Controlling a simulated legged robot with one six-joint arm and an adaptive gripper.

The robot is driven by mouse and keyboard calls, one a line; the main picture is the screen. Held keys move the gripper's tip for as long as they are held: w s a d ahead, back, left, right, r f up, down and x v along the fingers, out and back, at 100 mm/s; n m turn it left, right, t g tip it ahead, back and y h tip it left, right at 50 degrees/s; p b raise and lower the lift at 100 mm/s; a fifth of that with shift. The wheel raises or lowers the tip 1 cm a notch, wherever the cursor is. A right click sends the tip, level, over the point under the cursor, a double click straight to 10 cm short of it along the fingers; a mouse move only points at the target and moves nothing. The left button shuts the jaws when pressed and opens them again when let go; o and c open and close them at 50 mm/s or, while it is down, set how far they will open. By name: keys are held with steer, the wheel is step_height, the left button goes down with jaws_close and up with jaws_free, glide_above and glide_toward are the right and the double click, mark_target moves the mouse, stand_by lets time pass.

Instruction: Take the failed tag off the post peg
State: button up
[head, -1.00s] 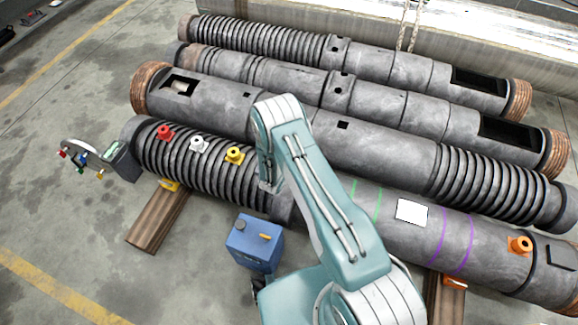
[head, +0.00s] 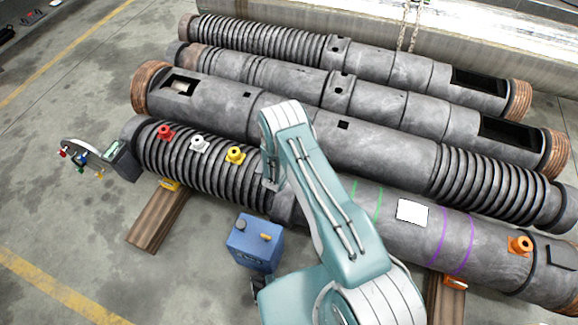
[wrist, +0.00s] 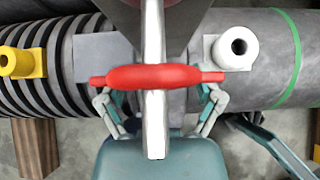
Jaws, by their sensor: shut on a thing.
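In the wrist view a red rounded bar with thin ends crosses a narrow white upright plate. I take this red-and-white piece to be the failed tag (wrist: 180,77). My gripper (wrist: 155,88) is shut on it, with grey finger links below both ends of the bar. A white hollow peg (wrist: 237,48) stands on the dark barrel just right of the bar and carries no tag that I see. A yellow peg (wrist: 18,62) is at the left edge. In the head view my gripper's fingers and the tag are hidden by my arm. Whether the tag still touches a peg is unclear.
Red (head: 165,132), white (head: 199,144) and yellow (head: 235,154) fittings sit on the ribbed front barrel (head: 330,205). An orange fitting (head: 520,245) is at its right. A blue box (head: 255,242) stands before it. More barrels lie behind. The floor at lower left is clear.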

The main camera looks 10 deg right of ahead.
steer(key=shift+r, duration=0.15)
steer(key=shift+s+a, duration=0.15)
steer(key=shift+s+a+r, duration=0.3)
steer(key=shift+s+a, duration=0.2)
steer(key=shift+s, duration=0.25)
steer(key=shift+s+a+r, duration=0.25)
steer(key=shift+s+a, duration=0.2)
steer(key=shift+s, duration=0.25)
steer(key=s+a, duration=0.4)
steer(key=s, duration=0.2)
stand_by(0.3)
steer(key=shift+w, duration=0.1)
